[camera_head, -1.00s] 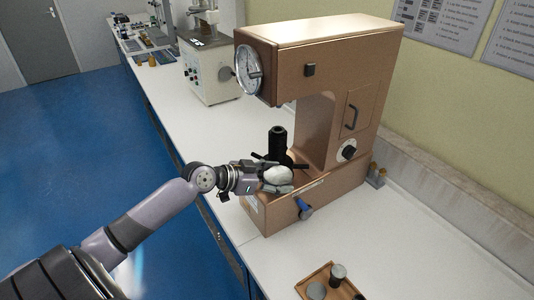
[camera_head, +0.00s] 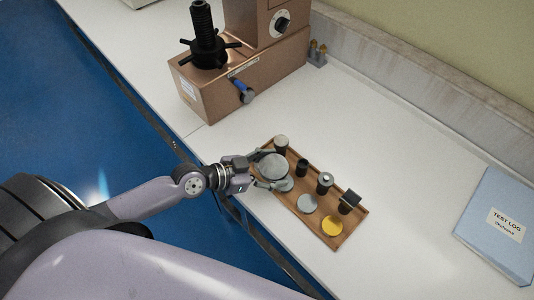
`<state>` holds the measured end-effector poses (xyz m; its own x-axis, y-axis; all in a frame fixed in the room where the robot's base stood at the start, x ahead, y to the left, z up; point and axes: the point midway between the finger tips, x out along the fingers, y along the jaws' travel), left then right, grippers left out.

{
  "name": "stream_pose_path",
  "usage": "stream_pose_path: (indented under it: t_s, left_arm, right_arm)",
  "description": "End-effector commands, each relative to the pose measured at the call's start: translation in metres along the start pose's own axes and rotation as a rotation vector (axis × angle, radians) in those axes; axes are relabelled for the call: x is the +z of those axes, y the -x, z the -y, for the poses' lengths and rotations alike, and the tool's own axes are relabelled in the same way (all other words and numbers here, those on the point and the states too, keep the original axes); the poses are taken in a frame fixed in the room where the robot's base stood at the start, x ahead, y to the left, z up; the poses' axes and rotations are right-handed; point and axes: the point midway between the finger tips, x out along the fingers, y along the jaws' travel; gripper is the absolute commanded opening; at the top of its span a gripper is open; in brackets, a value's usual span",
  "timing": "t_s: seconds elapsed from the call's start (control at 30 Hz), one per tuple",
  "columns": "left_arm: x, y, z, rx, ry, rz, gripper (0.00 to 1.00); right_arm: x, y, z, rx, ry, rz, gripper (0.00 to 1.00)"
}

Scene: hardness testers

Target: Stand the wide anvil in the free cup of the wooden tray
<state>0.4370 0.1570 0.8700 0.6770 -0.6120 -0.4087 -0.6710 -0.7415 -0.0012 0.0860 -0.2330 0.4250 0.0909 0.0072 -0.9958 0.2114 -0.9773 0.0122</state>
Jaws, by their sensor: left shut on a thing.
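The wide anvil (camera_head: 272,165), a broad grey disc, is in my left gripper (camera_head: 266,170), which is shut on it. The gripper has come in from the left and holds the anvil over the far left part of the wooden tray (camera_head: 335,243). The anvil hides part of the tray beneath it, so I cannot tell whether it touches the tray or which cup is free. Another grey round surface (camera_head: 284,184) shows just below the anvil. My right gripper is not in view.
The tray also holds a pale-topped cylinder (camera_head: 281,143), several dark upright pieces (camera_head: 324,183), a grey disc (camera_head: 307,203) and a yellow disc (camera_head: 332,226). The copper-coloured tester (camera_head: 225,92) stands behind. A blue test log (camera_head: 500,225) lies right; white bench between is clear.

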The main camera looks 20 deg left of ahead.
Motion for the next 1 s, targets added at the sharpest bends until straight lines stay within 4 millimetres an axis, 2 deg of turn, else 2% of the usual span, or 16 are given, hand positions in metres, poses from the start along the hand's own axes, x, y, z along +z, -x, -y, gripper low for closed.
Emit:
stream_pose_path:
  t_s: [0.27, 1.0]
  left_arm:
    - [-0.008, -0.013, -0.002, -0.001, 0.000, -0.009, 0.41]
    - [-0.031, -0.073, -0.002, 0.001, -0.002, -0.006, 0.41]
  right_arm:
    - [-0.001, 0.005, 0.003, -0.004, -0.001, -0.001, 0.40]
    - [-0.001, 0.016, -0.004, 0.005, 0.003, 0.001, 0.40]
